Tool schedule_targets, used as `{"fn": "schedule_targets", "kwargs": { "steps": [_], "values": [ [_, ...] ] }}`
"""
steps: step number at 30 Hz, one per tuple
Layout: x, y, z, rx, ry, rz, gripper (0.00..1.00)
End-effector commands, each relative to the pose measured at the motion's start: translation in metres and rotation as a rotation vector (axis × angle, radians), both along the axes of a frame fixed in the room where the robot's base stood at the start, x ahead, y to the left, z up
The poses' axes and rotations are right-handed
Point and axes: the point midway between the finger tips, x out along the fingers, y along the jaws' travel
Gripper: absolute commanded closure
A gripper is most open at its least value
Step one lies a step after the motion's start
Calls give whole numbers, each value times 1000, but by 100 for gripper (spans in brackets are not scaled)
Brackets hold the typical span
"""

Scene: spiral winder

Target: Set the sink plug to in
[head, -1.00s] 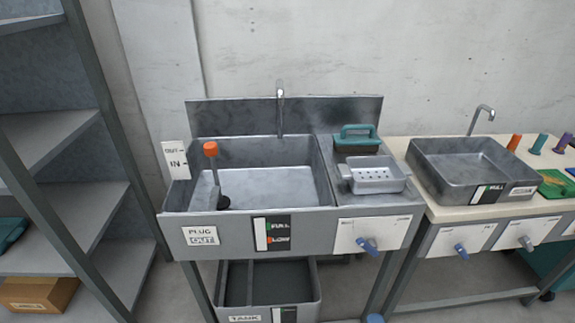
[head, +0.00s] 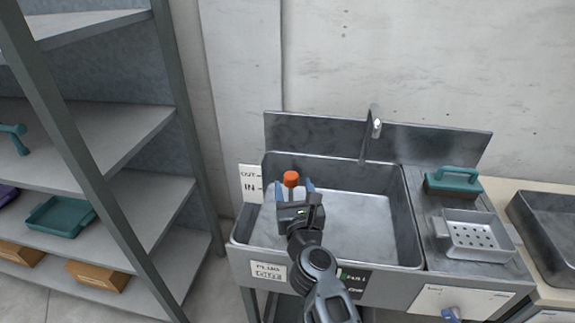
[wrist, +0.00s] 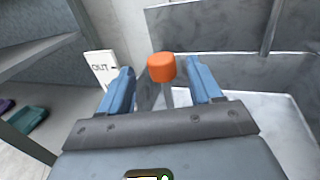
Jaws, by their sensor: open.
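The sink plug's orange knob (head: 291,179) stands on its stem at the left side of the metal sink (head: 384,212). My gripper (head: 290,188) is over the sink's left part, with its blue fingers open on either side of the knob in the head view. In the wrist view the orange knob (wrist: 161,67) and its grey stem show between and beyond the open fingers (wrist: 166,84). I cannot tell whether either finger touches it. A white OUT/IN sign (head: 251,183) is left of the knob. The PLUG label (head: 268,271) on the sink front is partly legible. My gripper hides the plug's lower end.
A faucet (head: 373,125) rises at the sink's back. A teal-handled brush (head: 453,181) and a perforated soap tray (head: 474,235) are on the right ledge. A grey shelf (head: 110,140) stands on the left, and a second basin (head: 548,225) is at the far right.

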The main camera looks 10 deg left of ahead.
Motion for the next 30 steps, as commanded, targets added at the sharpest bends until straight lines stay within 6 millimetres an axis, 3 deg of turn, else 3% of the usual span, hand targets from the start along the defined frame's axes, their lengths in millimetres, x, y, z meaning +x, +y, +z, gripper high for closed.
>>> {"fn": "schedule_targets", "kwargs": {
  "steps": [15, 27, 30],
  "values": [
    [62, 17, -3, -3, -1, -1, 36],
    [69, 19, 0, -5, -1, -1, 36],
    [69, 19, 0, -5, -1, -1, 45]
  ]
}}
